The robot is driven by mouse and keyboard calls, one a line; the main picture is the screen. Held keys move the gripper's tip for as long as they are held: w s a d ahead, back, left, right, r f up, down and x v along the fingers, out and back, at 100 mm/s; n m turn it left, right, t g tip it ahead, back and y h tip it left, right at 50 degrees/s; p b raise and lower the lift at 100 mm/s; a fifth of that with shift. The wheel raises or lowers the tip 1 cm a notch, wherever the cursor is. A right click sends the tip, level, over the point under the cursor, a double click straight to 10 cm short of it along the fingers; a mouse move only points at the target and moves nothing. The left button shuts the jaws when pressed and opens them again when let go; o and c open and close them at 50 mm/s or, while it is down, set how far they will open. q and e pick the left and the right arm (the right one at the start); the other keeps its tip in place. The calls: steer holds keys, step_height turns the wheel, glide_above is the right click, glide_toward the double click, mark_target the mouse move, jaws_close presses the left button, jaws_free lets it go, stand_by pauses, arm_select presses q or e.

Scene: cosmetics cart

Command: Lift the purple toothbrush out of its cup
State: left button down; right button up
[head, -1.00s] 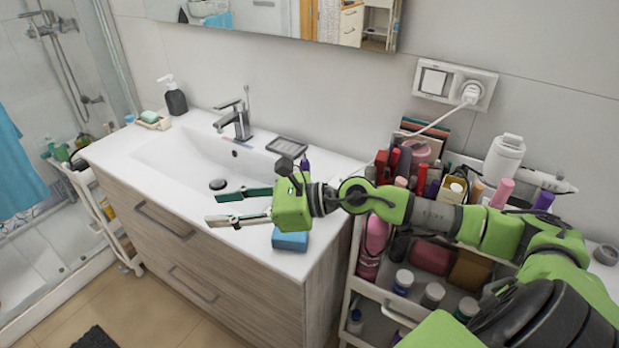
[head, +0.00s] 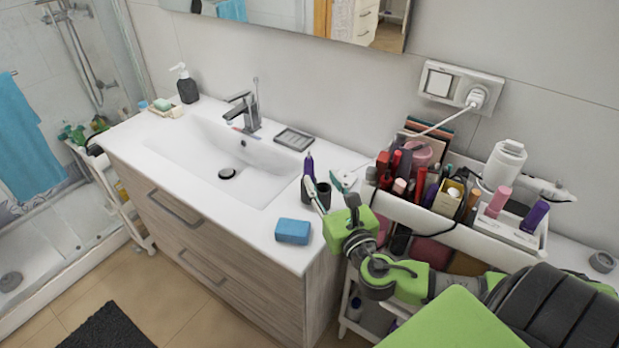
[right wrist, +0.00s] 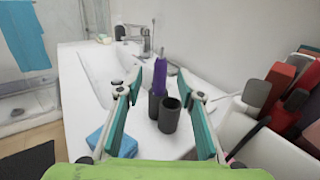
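The purple toothbrush (head: 309,164) stands upright in a dark cup (head: 306,189) on the counter's right end. In the right wrist view the toothbrush (right wrist: 159,80) rises from the left cup (right wrist: 155,104), and a second, empty-looking dark cup (right wrist: 170,114) stands beside it. My right gripper (head: 332,183) points at the cups from the front right. In the right wrist view its teal fingers (right wrist: 165,82) are spread wide, with the toothbrush and cups between them in the picture, apart from the pads. The left gripper is not in view.
A blue sponge (head: 293,231) lies left of my right gripper on the white counter (head: 262,222). The faucet (head: 243,113) and a grey soap dish (head: 294,139) are behind. A cosmetics cart (head: 440,224) full of items stands right of the counter.

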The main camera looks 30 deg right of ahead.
mark_target(310, 158)
steer(key=p+x, duration=0.1)
steer(key=x, duration=0.4)
steer(key=shift+w, duration=0.15)
steer(key=shift+w+d+r, duration=0.1)
steer(key=shift+w+d, duration=0.15)
steer(key=shift+w, duration=0.2)
steer(key=p+x, duration=0.1)
steer(key=x, duration=0.2)
steer(key=shift+w+d+p, duration=0.15)
steer(key=shift+p, duration=0.2)
steer(key=shift+w+d+f, duration=0.1)
steer(key=shift+w+f, duration=0.15)
steer(key=shift+w, duration=0.3)
jaws_close()
